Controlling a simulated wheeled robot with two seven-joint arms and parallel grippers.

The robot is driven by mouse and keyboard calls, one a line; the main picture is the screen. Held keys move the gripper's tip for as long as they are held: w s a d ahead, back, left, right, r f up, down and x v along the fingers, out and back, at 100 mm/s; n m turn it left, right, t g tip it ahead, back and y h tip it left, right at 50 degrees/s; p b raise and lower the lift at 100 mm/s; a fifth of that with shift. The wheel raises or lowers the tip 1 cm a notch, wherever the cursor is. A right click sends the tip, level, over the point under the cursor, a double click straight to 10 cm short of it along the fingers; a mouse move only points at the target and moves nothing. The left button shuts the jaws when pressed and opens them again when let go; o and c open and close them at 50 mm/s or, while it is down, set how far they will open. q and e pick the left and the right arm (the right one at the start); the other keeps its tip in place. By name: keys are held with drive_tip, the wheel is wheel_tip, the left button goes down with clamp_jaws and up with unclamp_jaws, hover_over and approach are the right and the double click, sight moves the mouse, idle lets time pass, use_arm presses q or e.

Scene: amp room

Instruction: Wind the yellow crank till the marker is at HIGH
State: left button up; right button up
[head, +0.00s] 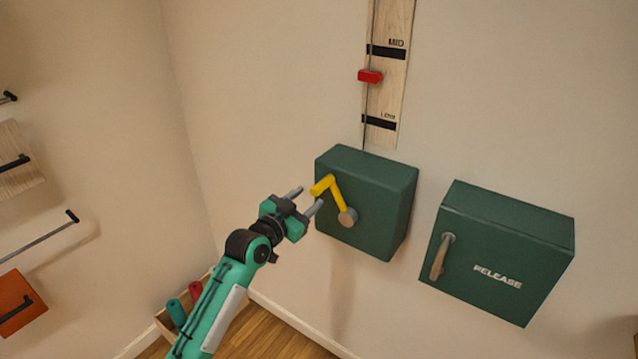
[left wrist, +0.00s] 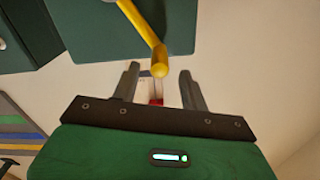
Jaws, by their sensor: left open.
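The yellow crank (head: 336,189) is on the front of a green box (head: 385,205) on the wall. Its arm runs up and left from a round hub (head: 348,217), and its handle sticks out toward me. My left gripper (head: 308,199) is open at the handle's end. In the left wrist view the crank handle (left wrist: 160,68) ends near the gap between the open fingers (left wrist: 160,88); I cannot tell whether they touch it. The red marker (head: 370,76) is on a cord in front of a wooden scale (head: 384,98), between the LOW and MID bands. HIGH is out of view.
A second green box (head: 500,250) lettered RELEASE, with a wooden-gripped lever (head: 441,257), is on the wall to the right. A wooden crate (head: 165,323) with rolled items stands on the floor at lower left. Wall hooks and panels are at far left.

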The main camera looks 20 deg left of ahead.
sight(313, 193)
use_arm(q)
drive_tip(key=p+x, duration=0.1)
drive_tip(key=x, duration=0.3)
drive_tip(key=shift+r, duration=0.1)
drive_tip(key=shift+p+x, duration=0.35)
drive_tip(key=shift+x, duration=0.6)
clamp_jaws()
